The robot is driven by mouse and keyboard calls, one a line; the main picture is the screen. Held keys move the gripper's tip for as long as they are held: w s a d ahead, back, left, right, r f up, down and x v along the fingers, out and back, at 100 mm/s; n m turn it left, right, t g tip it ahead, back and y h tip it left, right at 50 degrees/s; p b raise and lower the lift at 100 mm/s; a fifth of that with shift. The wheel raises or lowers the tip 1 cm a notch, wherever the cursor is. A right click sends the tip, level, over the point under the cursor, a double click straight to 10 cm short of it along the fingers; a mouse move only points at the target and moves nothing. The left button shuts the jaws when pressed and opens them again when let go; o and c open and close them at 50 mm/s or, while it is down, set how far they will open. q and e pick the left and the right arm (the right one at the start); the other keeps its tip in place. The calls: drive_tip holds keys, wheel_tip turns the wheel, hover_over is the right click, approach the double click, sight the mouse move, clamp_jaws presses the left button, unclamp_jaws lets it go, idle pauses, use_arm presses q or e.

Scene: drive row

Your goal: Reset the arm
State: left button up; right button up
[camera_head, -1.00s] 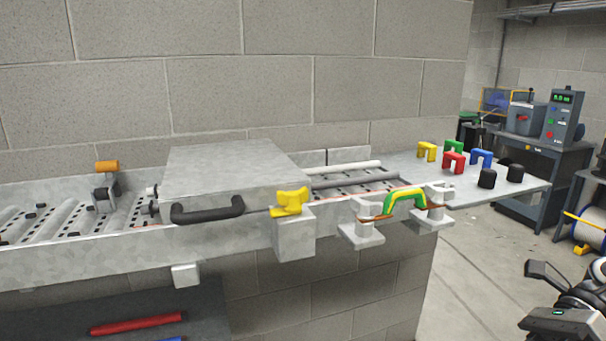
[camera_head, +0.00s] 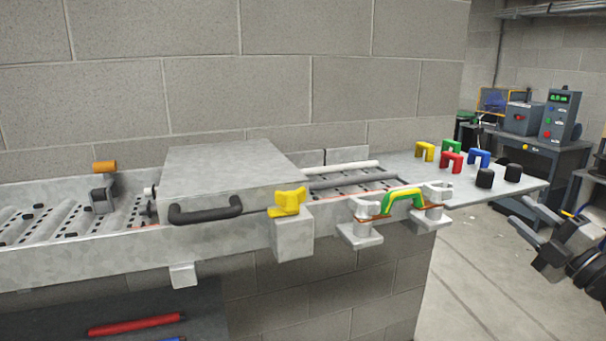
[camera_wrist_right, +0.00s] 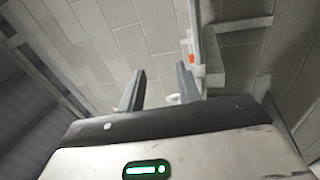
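My right gripper (camera_head: 522,212) is in the right part of the head view, in front of the shelf end and touching nothing. Its fingers point left and stand apart. In the right wrist view the two fingers of the right gripper (camera_wrist_right: 160,70) are spread, with only wall and blurred fixtures beyond them. The gripper is empty. My left gripper and arm are not in the head view.
A metal roller bench (camera_head: 130,262) runs along the block wall. It carries a grey box drawer with a black handle (camera_head: 205,210), a yellow clip (camera_head: 287,202) and a green-yellow strap (camera_head: 404,198). Coloured blocks (camera_head: 452,161) stand on the shelf end. Floor at right is open.

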drive_tip(key=d+f+m+g+h, duration=0.5)
drive_tip(key=d+f+m+h, duration=0.3)
drive_tip(key=d+m+h, duration=0.65)
drive_tip(key=s+a+f+y, duration=0.2)
drive_tip(key=a+f+y, duration=0.2)
drive_tip(key=a+f, duration=0.6)
drive_tip(key=s+a+f+m+g+y, duration=0.1)
drive_tip(key=s+a+f, duration=0.2)
drive_tip(key=a+f, duration=0.3)
drive_tip(key=s+a+f+g+y, duration=0.1)
drive_tip(key=s+a+f+y, duration=0.1)
drive_tip(key=s+a+f, duration=0.3)
drive_tip(key=s+a+f+m+g+y, duration=0.1)
drive_tip(key=s+a+f, duration=0.2)
drive_tip(key=s+a, duration=0.5)
drive_tip(key=s+a+f+m+g+y, duration=0.1)
drive_tip(key=s+a+f, duration=0.3)
drive_tip(key=s+a, duration=0.5)
drive_tip(key=a+m+y, duration=0.1)
drive_tip(key=a, duration=0.3)
drive_tip(key=shift+g, duration=0.4)
drive_tip(key=shift+o, duration=0.5)
